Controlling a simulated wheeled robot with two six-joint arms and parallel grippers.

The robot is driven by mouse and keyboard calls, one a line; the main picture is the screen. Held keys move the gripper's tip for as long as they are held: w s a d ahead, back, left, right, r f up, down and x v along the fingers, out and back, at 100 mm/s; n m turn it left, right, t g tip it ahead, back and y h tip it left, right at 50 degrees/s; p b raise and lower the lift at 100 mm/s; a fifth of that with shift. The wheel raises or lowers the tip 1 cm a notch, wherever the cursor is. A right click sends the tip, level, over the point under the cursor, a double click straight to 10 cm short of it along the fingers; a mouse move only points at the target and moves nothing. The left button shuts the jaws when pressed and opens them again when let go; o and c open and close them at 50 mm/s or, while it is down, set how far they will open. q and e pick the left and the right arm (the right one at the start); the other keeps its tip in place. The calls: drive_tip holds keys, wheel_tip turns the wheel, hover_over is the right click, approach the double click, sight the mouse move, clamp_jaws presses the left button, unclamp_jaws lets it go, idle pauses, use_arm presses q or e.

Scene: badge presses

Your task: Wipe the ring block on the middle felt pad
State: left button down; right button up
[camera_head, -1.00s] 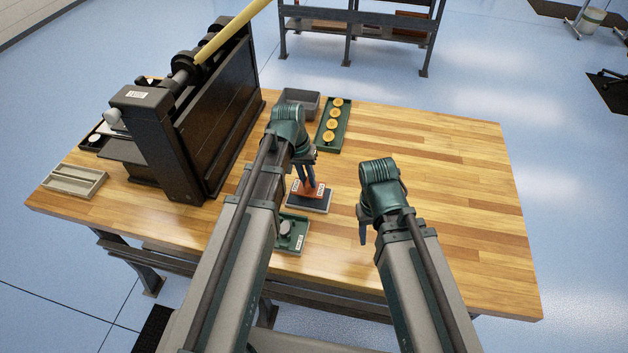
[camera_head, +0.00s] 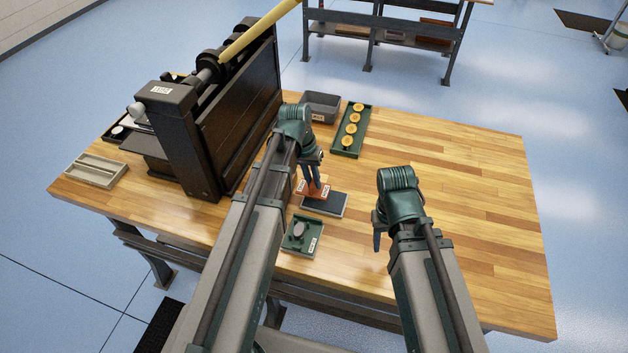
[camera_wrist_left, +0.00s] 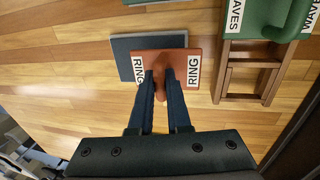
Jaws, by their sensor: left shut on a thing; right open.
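The ring block (camera_head: 316,189) is an orange-red plate with a grip on top and white RING labels. My left gripper (camera_head: 317,184) is shut on its grip; the left wrist view shows the fingers (camera_wrist_left: 163,84) around it. The dark grey felt pad (camera_head: 325,205) lies on the table under and to the right of the block. In the left wrist view the block (camera_wrist_left: 180,58) covers part of the pad (camera_wrist_left: 121,52), whose left side shows bare. I cannot tell whether block and pad touch. My right gripper (camera_head: 379,233) is open and empty, right of the pad.
A green tray with a grey knob (camera_head: 300,230) is in front of the pad. A green WAVES block (camera_wrist_left: 262,20) sits by a wooden frame (camera_wrist_left: 245,85). Behind are a grey bin (camera_head: 320,106) and a green tray of yellow discs (camera_head: 350,132). A black press (camera_head: 215,130) stands left.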

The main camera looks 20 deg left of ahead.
use_arm(q)
drive_tip(key=shift+r+p, duration=3.55)
drive_tip(key=shift+r, duration=0.05)
drive_tip(key=shift+f, duration=0.1)
drive_tip(key=shift+f, duration=0.1)
